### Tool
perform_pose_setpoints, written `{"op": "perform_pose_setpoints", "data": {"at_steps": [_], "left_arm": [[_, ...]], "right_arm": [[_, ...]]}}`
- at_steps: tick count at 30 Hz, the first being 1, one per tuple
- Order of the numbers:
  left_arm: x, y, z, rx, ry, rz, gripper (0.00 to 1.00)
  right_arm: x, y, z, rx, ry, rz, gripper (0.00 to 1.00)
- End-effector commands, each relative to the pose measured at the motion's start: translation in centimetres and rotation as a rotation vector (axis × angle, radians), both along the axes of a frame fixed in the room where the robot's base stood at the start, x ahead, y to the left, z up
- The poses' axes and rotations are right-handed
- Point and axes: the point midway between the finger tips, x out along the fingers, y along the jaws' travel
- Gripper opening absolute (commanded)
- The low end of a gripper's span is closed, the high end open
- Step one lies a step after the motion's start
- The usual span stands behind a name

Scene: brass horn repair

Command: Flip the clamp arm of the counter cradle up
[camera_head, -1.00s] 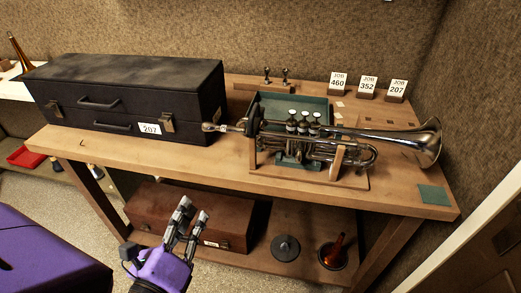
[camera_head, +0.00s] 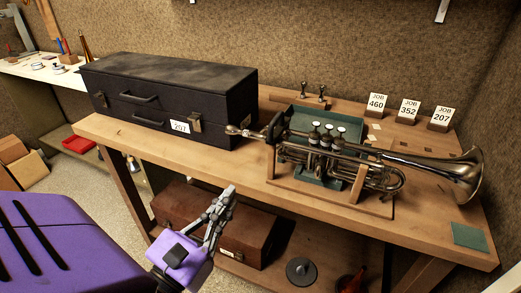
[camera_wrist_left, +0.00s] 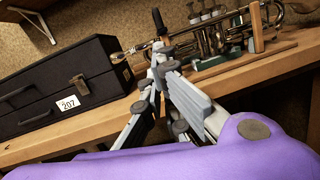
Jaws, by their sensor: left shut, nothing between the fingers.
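The counter cradle is a wooden stand (camera_head: 357,187) on the bench, with a silver trumpet (camera_head: 420,165) lying across it. A dark piece (camera_head: 275,128), likely the clamp arm, sits at the cradle's left post, by the trumpet's mouthpiece end. In the left wrist view a dark upright piece (camera_wrist_left: 159,20) shows there, just beyond the fingers. My left gripper (camera_head: 229,194) is shut and empty, in front of the bench's front edge, left of and below the cradle. It also shows in the left wrist view (camera_wrist_left: 162,52), where its fingers hide part of the cradle. My right gripper is not in view.
A black case (camera_head: 170,98) labelled 207 stands left of the cradle. A green tray (camera_head: 345,122) lies behind the trumpet, and job cards (camera_head: 409,108) stand at the back right. A brown case (camera_head: 195,215) lies on the lower shelf. The bench front (camera_head: 215,160) is clear.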

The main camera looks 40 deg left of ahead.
Motion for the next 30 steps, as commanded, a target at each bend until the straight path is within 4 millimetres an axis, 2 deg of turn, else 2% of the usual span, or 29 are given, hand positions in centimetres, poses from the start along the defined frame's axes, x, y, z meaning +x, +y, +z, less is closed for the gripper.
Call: {"op": "perform_pose_setpoints", "data": {"at_steps": [7, 12, 18, 23, 30], "left_arm": [[0.8, 0.0, 0.3, -0.002, -0.002, -0.004, 0.0], [2.8, 0.2, 0.9, 0.002, -0.005, -0.007, 0.0], [6.7, 0.7, 2.4, -0.002, -0.013, -0.004, 0.0], [10.1, 1.1, 2.9, -0.001, -0.012, -0.003, 0.0], [11.6, 1.0, 5.1, -0.003, -0.009, -0.001, 0.0]], "right_arm": [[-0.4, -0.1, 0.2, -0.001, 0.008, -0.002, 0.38], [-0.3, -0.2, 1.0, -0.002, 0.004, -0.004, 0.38], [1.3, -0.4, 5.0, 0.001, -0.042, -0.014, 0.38], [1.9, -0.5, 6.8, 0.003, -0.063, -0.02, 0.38], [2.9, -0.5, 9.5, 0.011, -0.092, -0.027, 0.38]]}}
